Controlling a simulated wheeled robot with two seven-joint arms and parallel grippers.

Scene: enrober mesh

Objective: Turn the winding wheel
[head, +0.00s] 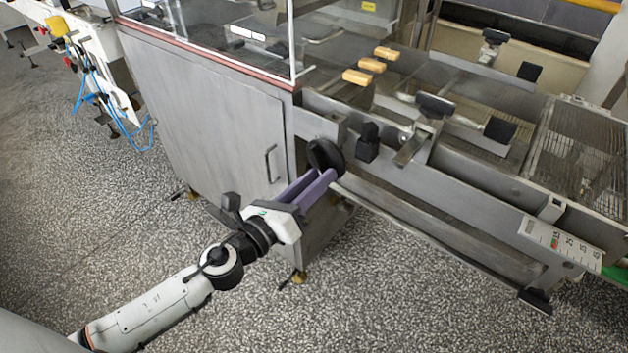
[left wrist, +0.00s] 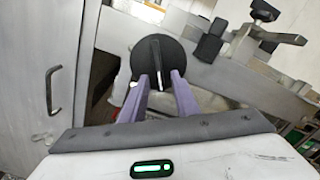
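The winding wheel (head: 325,155) is a black round knob on the side of the grey metal machine. In the left wrist view the wheel (left wrist: 172,54) faces me, with a raised bar across it standing nearly upright and a white mark near its lower end. My left gripper (head: 321,177) has two purple fingers pointing at the wheel, with their tips close in front of it. In the left wrist view the fingers (left wrist: 162,76) stand apart, with the lower end of the bar between them and a gap showing. Whether a tip touches the wheel is hard to tell. My right gripper is not in view.
A black clamp knob (head: 368,142) sits just right of the wheel on the machine's rail. A cabinet door (head: 215,110) with a handle (head: 271,163) is to the left. Several yellowish bars (head: 357,77) lie on the machine top. The speckled floor (head: 400,310) in front is clear.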

